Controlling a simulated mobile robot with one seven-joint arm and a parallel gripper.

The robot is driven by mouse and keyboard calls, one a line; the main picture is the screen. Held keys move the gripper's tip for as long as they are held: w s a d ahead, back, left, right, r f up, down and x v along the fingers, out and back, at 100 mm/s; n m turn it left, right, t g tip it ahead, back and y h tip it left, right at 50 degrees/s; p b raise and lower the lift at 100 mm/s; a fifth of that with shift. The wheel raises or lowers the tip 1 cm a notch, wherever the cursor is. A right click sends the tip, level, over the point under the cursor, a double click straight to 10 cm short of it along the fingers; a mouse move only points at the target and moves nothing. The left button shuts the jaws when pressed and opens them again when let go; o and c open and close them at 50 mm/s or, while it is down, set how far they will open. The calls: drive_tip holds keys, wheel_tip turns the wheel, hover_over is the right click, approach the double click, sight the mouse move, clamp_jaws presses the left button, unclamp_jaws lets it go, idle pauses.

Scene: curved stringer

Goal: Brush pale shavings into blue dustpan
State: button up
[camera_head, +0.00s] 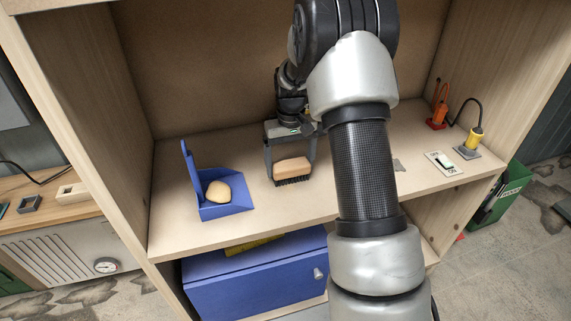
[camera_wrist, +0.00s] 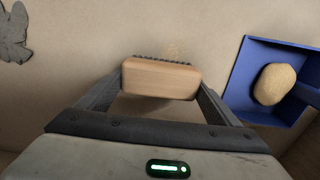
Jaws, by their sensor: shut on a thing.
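My gripper (camera_head: 291,168) is shut on a wooden brush (camera_head: 292,172) with dark bristles facing down, low over the shelf. In the wrist view the brush (camera_wrist: 160,78) spans between both fingers, bristles along its far edge. Faint pale shavings (camera_wrist: 174,50) seem to lie on the shelf just beyond the bristles; they are hard to make out. The blue dustpan (camera_head: 234,207) sits to the left of the brush in the head view, apart from it. In the wrist view the dustpan (camera_wrist: 241,88) is at the right. A rounded beige lump (camera_head: 217,192) lies in it.
A grey flat scrap (camera_wrist: 14,36) lies on the shelf, at upper left in the wrist view. A switch plate (camera_head: 444,162), a yellow-handled tool (camera_head: 475,138) and a red tool stand (camera_head: 438,118) are at the right. Side panels bound the shelf. Bare shelf lies between brush and dustpan.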

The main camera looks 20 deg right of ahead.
sight(279, 162)
drive_tip(key=shift+d+p, duration=0.45)
drive_tip(key=shift+d, duration=3)
drive_tip(key=shift+w+p, duration=0.3)
drive_tip(key=shift+w, duration=0.5)
drive_tip(key=shift+a, duration=4.9)
drive_tip(key=shift+a+f, duration=0.15)
drive_tip(key=shift+a, duration=1.95)
